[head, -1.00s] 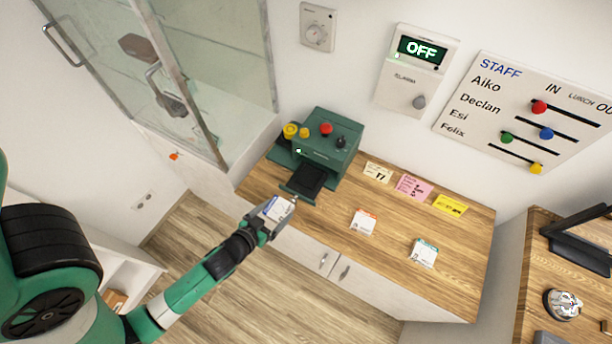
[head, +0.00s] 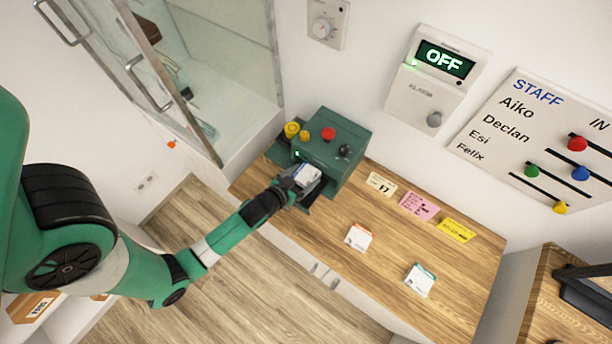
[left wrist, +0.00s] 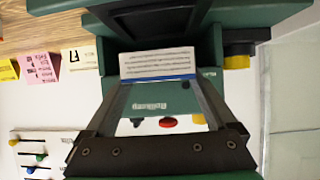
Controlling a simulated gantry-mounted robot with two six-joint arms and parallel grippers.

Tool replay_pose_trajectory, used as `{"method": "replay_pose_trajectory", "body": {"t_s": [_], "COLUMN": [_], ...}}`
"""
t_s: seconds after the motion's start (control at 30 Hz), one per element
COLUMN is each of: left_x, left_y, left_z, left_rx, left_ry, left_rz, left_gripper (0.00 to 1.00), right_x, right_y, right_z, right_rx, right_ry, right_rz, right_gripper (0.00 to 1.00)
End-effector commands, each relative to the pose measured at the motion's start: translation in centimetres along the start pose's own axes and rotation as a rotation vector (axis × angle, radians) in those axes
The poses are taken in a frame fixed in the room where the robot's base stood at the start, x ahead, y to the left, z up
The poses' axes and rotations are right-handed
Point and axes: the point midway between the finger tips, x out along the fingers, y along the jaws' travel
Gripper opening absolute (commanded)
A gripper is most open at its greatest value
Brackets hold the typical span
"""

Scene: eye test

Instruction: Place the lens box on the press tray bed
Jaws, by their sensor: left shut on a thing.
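My left gripper (head: 294,183) is shut on a white lens box with a blue edge (head: 308,177), at the front of the green press (head: 335,150). The box also shows between my fingertips in the left wrist view (left wrist: 157,63). The black press tray bed (left wrist: 155,22) lies just beyond the box in that view. In the head view the box and gripper hide most of the tray. I cannot tell whether the box touches it. My right gripper is not in view.
The press carries a red button (head: 328,134), a black knob (head: 345,151) and yellow knobs (head: 292,130). Two more small boxes, orange-edged (head: 359,238) and teal-edged (head: 420,281), lie on the wooden counter (head: 385,265). A glass cabinet (head: 235,85) stands at the left.

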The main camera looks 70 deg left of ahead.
Motion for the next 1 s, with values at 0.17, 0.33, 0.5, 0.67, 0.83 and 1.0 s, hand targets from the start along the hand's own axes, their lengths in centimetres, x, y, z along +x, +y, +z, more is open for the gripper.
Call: {"method": "replay_pose_trajectory", "body": {"t_s": [0.17,0.33,0.5,0.67,0.83,1.0], "left_x": [0.2,1.5,2.0,1.9,1.9,1.5], "left_y": [0.0,-0.2,-0.4,-0.4,-0.4,-0.3], "left_z": [0.3,3.0,3.7,3.8,3.6,3.5], "left_rx": [-0.001,-0.002,-0.003,-0.003,-0.003,-0.003], "left_ry": [0.001,-0.001,-0.001,-0.007,-0.004,-0.002], "left_rz": [-0.001,-0.004,-0.007,-0.008,-0.007,-0.006], "left_gripper": [0.27,0.27,0.16,0.95,1.0,1.0], "right_x": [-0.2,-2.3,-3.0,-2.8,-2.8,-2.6], "right_y": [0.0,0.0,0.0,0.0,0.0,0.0], "right_z": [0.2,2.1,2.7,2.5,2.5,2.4], "right_rx": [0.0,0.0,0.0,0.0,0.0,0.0], "right_ry": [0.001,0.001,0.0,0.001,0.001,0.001], "right_rz": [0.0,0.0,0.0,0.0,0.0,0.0], "right_gripper": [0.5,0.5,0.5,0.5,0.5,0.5]}}
